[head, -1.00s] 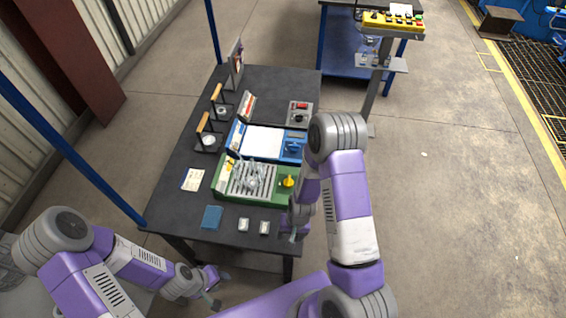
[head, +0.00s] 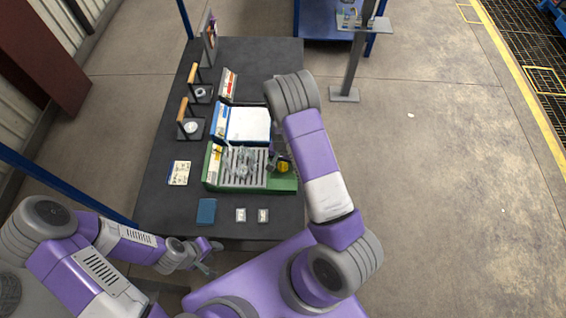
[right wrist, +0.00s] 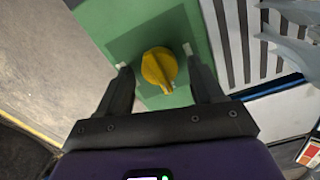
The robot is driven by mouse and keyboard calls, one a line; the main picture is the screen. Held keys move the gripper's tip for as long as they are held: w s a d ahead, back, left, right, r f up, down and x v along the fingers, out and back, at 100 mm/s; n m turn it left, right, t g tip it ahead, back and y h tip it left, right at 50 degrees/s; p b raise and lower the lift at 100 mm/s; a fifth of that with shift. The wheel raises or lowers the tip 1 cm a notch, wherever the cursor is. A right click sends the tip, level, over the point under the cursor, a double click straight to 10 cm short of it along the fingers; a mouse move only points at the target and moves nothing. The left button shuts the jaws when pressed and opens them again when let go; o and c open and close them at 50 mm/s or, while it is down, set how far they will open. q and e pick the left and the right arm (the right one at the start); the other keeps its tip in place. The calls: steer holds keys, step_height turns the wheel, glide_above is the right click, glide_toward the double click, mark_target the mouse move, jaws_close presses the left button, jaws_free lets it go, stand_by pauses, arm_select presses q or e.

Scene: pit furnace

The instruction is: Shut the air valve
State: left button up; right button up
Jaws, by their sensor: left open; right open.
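The air valve is a yellow knob (right wrist: 159,67) on a green panel, seen in the right wrist view between my open right fingers. It also shows as a small yellow knob (head: 283,167) at the right end of the green unit (head: 284,184) in the head view. My right gripper (right wrist: 156,58) is open, one finger on each side of the knob, and I cannot tell whether either finger touches it. In the head view my right gripper (head: 274,160) is partly hidden by its arm. My left gripper (head: 209,257) is open and empty, off the table's front edge.
The dark table (head: 160,208) also holds a blue unit (head: 220,123) behind the green one, two wooden-handled stands at left, a paper card (head: 179,173), a blue block (head: 206,211) and two small pale pieces. A grey post (head: 352,70) stands behind at right.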

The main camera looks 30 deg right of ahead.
steer(key=shift+f, duration=0.1)
steer(key=c, duration=1.1)
steer(key=shift+o, duration=0.2)
steer(key=shift+n, duration=0.4)
steer(key=n+b, duration=0.1)
steer(key=n, duration=0.3)
steer(key=shift+w+a+n+b, duration=0.1)
steer(key=shift+w+n+b, duration=0.05)
steer(key=shift+n+b, duration=0.2)
steer(key=n+b, duration=0.1)
steer(key=n, duration=0.3)
steer(key=shift+a, duration=0.1)
steer(key=n+b, duration=0.1)
steer(key=n, duration=0.4)
steer(key=shift+a+n+b, duration=0.1)
steer(key=shift+n+b, duration=0.45)
steer(key=shift+n, duration=1.2)
